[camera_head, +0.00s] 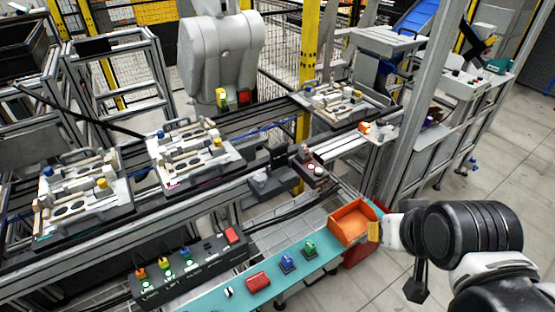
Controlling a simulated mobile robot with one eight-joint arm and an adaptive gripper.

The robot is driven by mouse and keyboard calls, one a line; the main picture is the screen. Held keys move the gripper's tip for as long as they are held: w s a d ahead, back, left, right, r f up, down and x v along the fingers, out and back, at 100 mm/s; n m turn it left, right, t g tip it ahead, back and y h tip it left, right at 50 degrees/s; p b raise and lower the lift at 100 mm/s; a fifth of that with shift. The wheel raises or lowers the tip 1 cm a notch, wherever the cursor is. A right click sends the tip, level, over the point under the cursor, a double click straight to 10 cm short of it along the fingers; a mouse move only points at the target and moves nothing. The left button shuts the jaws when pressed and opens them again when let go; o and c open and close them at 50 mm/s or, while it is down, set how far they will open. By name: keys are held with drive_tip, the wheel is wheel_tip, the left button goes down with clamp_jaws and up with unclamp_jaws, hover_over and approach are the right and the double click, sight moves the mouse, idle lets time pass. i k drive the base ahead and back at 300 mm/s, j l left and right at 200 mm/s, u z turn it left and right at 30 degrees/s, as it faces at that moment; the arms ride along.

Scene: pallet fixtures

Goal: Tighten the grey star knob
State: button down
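Three pallets with fixtures stand along the conveyor rails: a left pallet (75,228), a middle pallet (170,187) and a far right pallet (350,122). They carry pale blocks and bars. I cannot pick out a grey star knob at this size. My arm is at the lower right, well away from the pallets. A dark piece (416,288) hangs below it; whether this is my gripper, and its finger state, is unclear.
A teal shelf (222,288) in front holds an orange bin (352,222), a red block (257,282) and small blue and green parts. A black control box (190,268) stands beside it. A grey machine (220,50) and yellow posts (308,60) rise behind. Open floor lies right.

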sight(260, 178)
drive_tip(key=i+j+u, duration=0.15)
drive_tip(key=j, duration=0.25)
drive_tip(key=i+j+u, duration=0.1)
drive_tip(key=i+j, duration=0.15)
drive_tip(key=j, duration=0.15)
drive_tip(key=i+j+u, duration=0.15)
drive_tip(key=j, duration=0.25)
drive_tip(key=i, duration=0.1)
